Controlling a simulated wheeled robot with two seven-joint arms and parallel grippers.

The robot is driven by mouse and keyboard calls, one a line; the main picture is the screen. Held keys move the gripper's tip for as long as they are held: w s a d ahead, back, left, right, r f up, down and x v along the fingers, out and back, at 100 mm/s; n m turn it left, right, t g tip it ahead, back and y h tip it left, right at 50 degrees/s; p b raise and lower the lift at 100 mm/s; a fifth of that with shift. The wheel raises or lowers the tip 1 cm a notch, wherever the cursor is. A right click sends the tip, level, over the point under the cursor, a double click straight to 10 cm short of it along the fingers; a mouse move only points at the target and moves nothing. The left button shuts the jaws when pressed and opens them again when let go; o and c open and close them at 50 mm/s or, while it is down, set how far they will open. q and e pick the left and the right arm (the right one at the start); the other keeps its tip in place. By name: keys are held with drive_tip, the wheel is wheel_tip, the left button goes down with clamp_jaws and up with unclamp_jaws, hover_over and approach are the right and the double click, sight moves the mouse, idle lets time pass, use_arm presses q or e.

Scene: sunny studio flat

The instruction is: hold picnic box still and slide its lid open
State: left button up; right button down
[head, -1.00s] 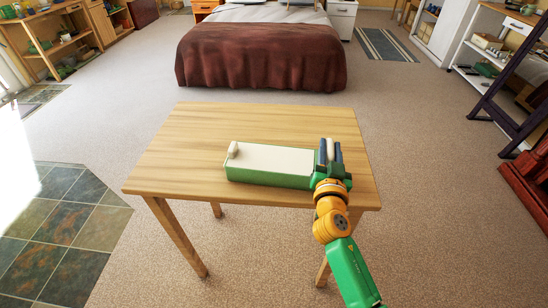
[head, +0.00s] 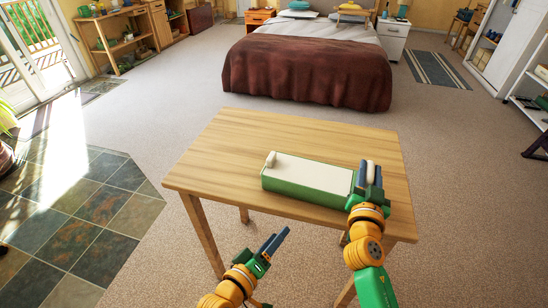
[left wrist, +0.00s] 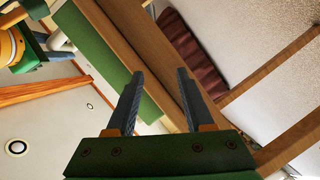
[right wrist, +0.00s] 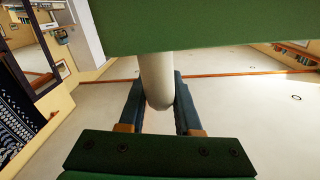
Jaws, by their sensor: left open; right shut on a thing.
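The picnic box (head: 305,195) is long and green and lies on the wooden table. Its cream lid (head: 312,173) covers the top, with a cream knob (head: 271,159) at the left end. My right gripper (head: 371,172) is at the box's right end, shut on a cream handle (right wrist: 156,75) that sticks out beside the green wall (right wrist: 200,25). My left gripper (head: 280,240) is open and empty, in front of the table's near edge and apart from the box. In the left wrist view the box's green side (left wrist: 105,58) shows beyond the left fingers (left wrist: 160,80).
The wooden table (head: 225,150) is bare to the left of and behind the box. Its near edge lies between my left gripper and the box. A bed (head: 310,70) stands well behind it, with open carpet around.

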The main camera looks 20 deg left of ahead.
use_arm(q)
wheel_tip(320, 180, up, 10)
drive_tip(key=w+d+m+t+h, duration=0.1)
drive_tip(key=w+m, duration=0.1)
drive_tip(key=w, duration=0.1)
drive_tip(key=m+g+y, duration=0.2)
drive_tip(key=m+y, duration=0.3)
drive_tip(key=m, duration=0.2)
approach(270, 158)
drive_tip(key=x, duration=1.1)
clamp_jaws()
